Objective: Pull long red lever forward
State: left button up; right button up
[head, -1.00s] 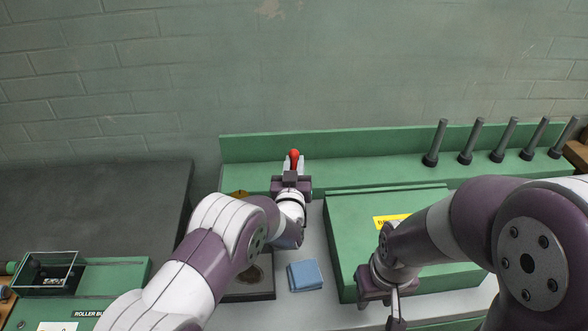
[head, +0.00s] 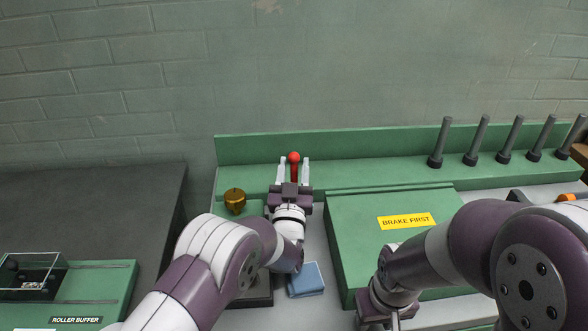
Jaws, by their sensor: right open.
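The long red lever (head: 294,160) has a round red knob and stands at the back of the green bench, centre of the head view. My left gripper (head: 294,168) is at the lever with its two pale fingers spread, one on each side of the red shaft as seen from here. A gap shows between the shaft and each finger. The lever's base is hidden behind the gripper. My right gripper (head: 387,317) is low in the view, in front of the green box, partly cut off by the bottom edge. It is open and apart from the lever.
A green box (head: 350,235) with a yellow "BRAKE FIRST" label (head: 406,221) stands right of my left gripper. A brass knob (head: 235,200) is to its left, a folded blue cloth (head: 306,279) below. Several dark pegs (head: 475,140) line the bench's back right.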

aim_at(294, 154)
pick_arm(q)
jog(key=shift+r, duration=0.1)
jog(key=shift+r, duration=0.4)
pick_arm(e)
jog(key=shift+f, duration=0.1)
pick_arm(q)
notch_tip(294, 154, up, 3)
jog(key=shift+r, duration=0.2)
pick_arm(e)
jog(key=shift+f, duration=0.15)
jog(key=shift+f+b, duration=0.35)
jog(key=shift+b, duration=0.25)
pick_arm(q)
jog(key=s+d+r, duration=0.6)
jog(key=s+d, duration=0.1)
jog(key=d, duration=0.2)
jog(key=shift+d+r, duration=0.2)
jog(key=shift+r, duration=0.1)
jog(key=shift+a, duration=0.1)
